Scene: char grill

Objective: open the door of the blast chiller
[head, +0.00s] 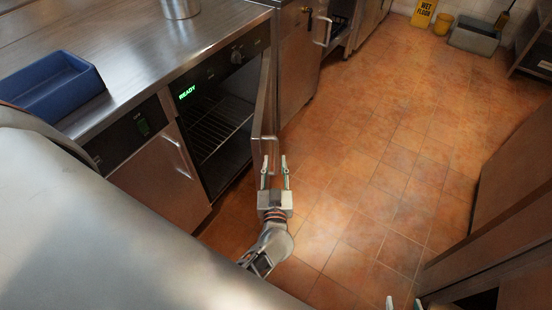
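The blast chiller stands under the steel counter, with a green READY display (187,92) and a dark interior holding wire racks (222,130). Its door (263,98) stands swung out from the front, seen nearly edge-on, so the racks are in plain view. The door handle (265,138) is a metal bar on the door's outer side. My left gripper (275,163) is at the handle's lower end, its two fingers apart. I cannot tell whether the bar lies between them. My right gripper (403,303) shows only its two fingertips, apart, at the bottom edge, far from the door.
A blue bin (50,88) and a metal pot (181,8) stand on the counter. Another cabinet with a handle (172,142) is left of the chiller. The tiled floor (370,160) is clear.

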